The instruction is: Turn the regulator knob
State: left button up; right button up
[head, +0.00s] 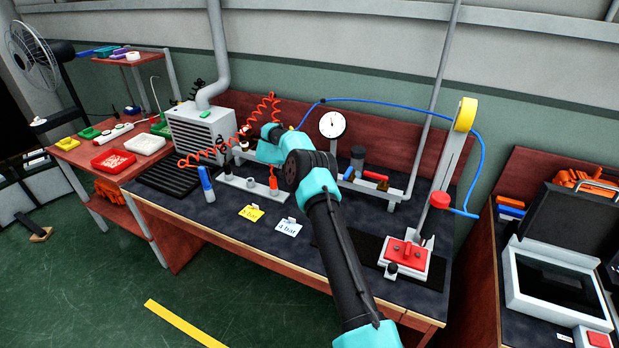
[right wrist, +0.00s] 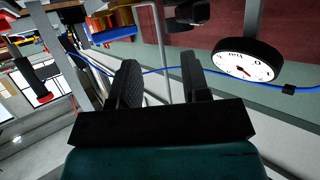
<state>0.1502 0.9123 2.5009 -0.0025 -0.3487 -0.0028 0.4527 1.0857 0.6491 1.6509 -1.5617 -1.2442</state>
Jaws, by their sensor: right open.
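The pressure gauge (head: 332,124), round with a white face, stands at the back of the workbench. A dark grey upright cylinder (head: 357,152), which looks like the regulator knob, stands just right of and below it. My right arm reaches in from the bottom, its teal wrist (head: 270,147) left of the gauge. In the right wrist view my right gripper (right wrist: 160,75) is open, with nothing between its black fingers. There the gauge (right wrist: 246,62) appears upside down at right, and a dark shape (right wrist: 185,15), probably the knob, is cut off at the top. My left gripper is not in view.
A yellow card (head: 251,213) and a white "4 bar" card (head: 288,227) lie on the dark bench top. A red coiled hose (head: 200,158) and a blue hose (head: 400,108) hang around the area.

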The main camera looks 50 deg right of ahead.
jog(key=s+a+r, duration=0.1)
jog(key=s+a, duration=0.7)
jog(key=a, duration=0.1)
jog(key=shift+s, duration=0.25)
dwell(0.4)
jog(key=o, duration=0.3)
jog(key=shift+d+r, duration=0.15)
jog(key=shift+d, duration=0.05)
jog(key=o, duration=0.5)
jog(key=d+n+t+h, duration=0.1)
jog(key=d+t, duration=0.1)
jog(key=d+r+n+t+h, duration=0.1)
jog(key=d+n+t, duration=0.1)
jog(key=t, duration=0.1)
jog(key=s+d+r+n+t+h, duration=0.1)
jog(key=d+n+t, duration=0.1)
jog(key=shift+r, duration=0.1)
jog(key=shift+o, duration=0.2)
jog(key=a+n+t+y, duration=0.1)
jog(key=n+t+y, duration=0.1)
jog(key=n+t, duration=0.1)
jog(key=s+a+n+t+y, duration=0.1)
jog(key=n+t+y, duration=0.1)
jog(key=n+t, duration=0.1)
jog(key=a+n+t+y, duration=0.1)
jog(key=n+t, duration=0.2)
jog(key=n, duration=0.1)
jog(key=shift+s+f+y, duration=0.3)
jog(key=shift+f+y, duration=0.05)
jog(key=shift+y, duration=0.05)
